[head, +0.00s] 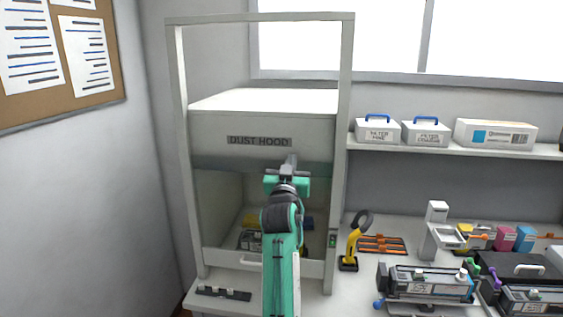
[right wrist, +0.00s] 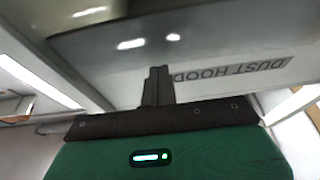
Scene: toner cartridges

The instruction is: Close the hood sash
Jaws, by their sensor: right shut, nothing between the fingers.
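The dust hood (head: 220,130) is a pale box inside a tall pale frame, and its label also shows upside down in the right wrist view (right wrist: 250,70). Contact is unclear. My left gripper is out of view.
Items lie inside the hood, partly behind my green arm. A yellow and black tool (head: 350,248) stands right of the hood. Toner cartridges (head: 430,283) and other gear crowd the bench at right. Filter boxes (head: 378,131) sit on a shelf. A black strip (head: 223,293) lies at front left.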

